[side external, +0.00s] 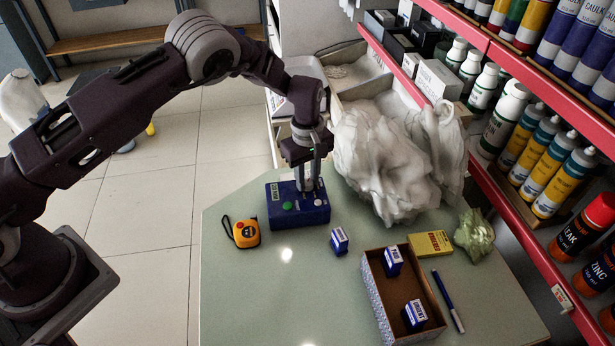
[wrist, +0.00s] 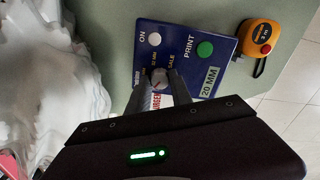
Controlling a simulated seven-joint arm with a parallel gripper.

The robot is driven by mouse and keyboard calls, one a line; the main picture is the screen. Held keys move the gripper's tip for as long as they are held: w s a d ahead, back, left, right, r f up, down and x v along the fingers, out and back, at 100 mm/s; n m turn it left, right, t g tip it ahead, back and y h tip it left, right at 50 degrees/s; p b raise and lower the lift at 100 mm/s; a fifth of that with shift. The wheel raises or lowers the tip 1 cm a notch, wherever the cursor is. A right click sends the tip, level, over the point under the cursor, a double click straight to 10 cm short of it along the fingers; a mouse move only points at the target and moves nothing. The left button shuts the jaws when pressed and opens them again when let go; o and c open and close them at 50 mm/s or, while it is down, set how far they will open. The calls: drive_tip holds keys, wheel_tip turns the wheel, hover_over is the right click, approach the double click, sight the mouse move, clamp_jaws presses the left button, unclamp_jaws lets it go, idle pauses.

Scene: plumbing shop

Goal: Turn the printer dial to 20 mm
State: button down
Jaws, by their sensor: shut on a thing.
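The blue printer box (side external: 310,212) stands on the pale green table below my gripper. In the wrist view the printer (wrist: 188,40) shows a white ON button (wrist: 154,39), a green PRINT button (wrist: 205,49) and a "20 MM" label (wrist: 209,82). The dial (wrist: 159,78) sits between my gripper's fingers near the lower part of the panel. My gripper (side external: 307,184) points down over the printer; in the wrist view its fingers (wrist: 162,88) are shut on the dial. The fingers hide part of the dial and its markings, so I cannot read its setting.
An orange tape measure (side external: 246,233) lies left of the printer. A small blue box (side external: 339,240) is in front. An open carton (side external: 374,295) holds blue boxes. A blue pen (side external: 448,301), yellow pack (side external: 430,244) and white plastic bag (side external: 385,160) lie to the right.

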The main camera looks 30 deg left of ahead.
sight(307, 182)
idle(0.3)
drive_tip(key=c, duration=1.1)
unclamp_jaws()
drive_tip(key=shift+c, duration=0.2)
wheel_tip(307, 182, up, 7)
drive_tip(key=shift+r, duration=0.1)
drive_tip(key=s+a+r+m+t+h, duration=0.15)
drive_tip(key=s+r, duration=0.25)
drive_tip(key=r, duration=0.4)
drive_tip(key=s+a+r+m, duration=0.15)
drive_tip(key=s+r, duration=0.25)
drive_tip(key=r, duration=0.4)
drive_tip(key=s+a+r+m+t, duration=0.1)
drive_tip(key=s+r+m, duration=0.1)
drive_tip(key=s+r, duration=0.4)
drive_tip(key=s+a+r+m+t, duration=0.1)
drive_tip(key=s+m, duration=0.3)
drive_tip(key=s, duration=0.6)
drive_tip(key=s+a+r+m+t+y, duration=0.1)
drive_tip(key=s+a+r+m+t, duration=0.1)
drive_tip(key=s, duration=0.9)
drive_tip(key=shift+s+a+r+m, duration=0.25)
drive_tip(key=shift+a+m, duration=0.2)
drive_tip(key=shift+m, duration=0.65)
